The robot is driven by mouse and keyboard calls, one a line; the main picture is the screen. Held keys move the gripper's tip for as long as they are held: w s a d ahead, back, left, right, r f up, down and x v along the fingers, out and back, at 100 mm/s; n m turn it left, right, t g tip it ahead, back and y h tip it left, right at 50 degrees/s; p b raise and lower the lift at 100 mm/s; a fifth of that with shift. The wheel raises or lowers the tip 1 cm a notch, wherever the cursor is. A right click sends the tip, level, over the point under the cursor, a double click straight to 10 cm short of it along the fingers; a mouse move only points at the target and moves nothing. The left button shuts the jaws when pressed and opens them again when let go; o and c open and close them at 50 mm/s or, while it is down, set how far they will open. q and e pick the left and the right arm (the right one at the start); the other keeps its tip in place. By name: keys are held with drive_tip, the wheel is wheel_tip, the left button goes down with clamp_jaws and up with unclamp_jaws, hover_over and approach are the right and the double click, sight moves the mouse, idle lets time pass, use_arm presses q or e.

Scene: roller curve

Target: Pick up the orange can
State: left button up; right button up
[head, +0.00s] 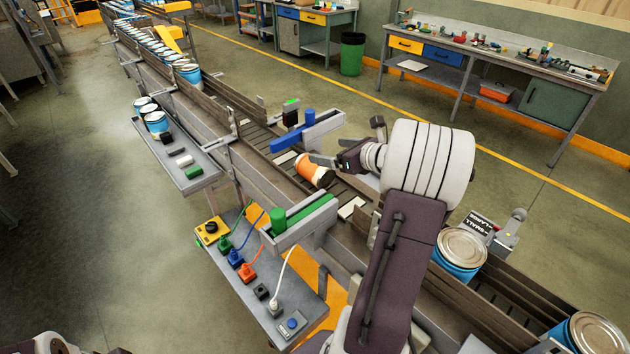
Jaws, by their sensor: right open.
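The orange can (311,168) lies on its side on the roller conveyor, in the middle of the head view. It has an orange body and a pale band near its right end. My right gripper (325,161) reaches in from the right and is open. One grey finger shows just above and beside the can; the other finger is hard to make out. I cannot tell whether the fingers touch the can. My left gripper does not show.
The conveyor (262,143) has raised side rails. A blue cylinder (309,117) on a grey bracket stands beyond the can, and a green cylinder (278,221) stands nearer. Blue cans (462,250) stand downstream and more queue upstream. A control table (306,312) with cables is in front.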

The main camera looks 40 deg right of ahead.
sight(328, 173)
drive_tip(key=f, duration=0.7)
drive_tip(key=shift+s+a, duration=0.25)
drive_tip(key=shift+w+d+f+p, duration=0.1)
drive_tip(key=shift+w+f+p, duration=0.6)
drive_tip(key=shift+w, duration=0.35)
drive_tip(key=shift+w+f, duration=0.15)
drive_tip(key=shift+w, duration=0.15)
drive_tip(key=shift+w+a, duration=0.2)
drive_tip(key=shift+w, duration=0.15)
drive_tip(key=p+x, duration=0.1)
drive_tip(key=x, duration=0.2)
drive_tip(key=shift+w+f+p, duration=0.2)
drive_tip(key=shift+w+p, duration=0.1)
drive_tip(key=shift+w+d+f, duration=0.1)
drive_tip(key=shift+w+f, duration=0.1)
drive_tip(key=shift+w, duration=0.05)
drive_tip(key=shift+s+r, duration=0.15)
drive_tip(key=c, duration=1.6)
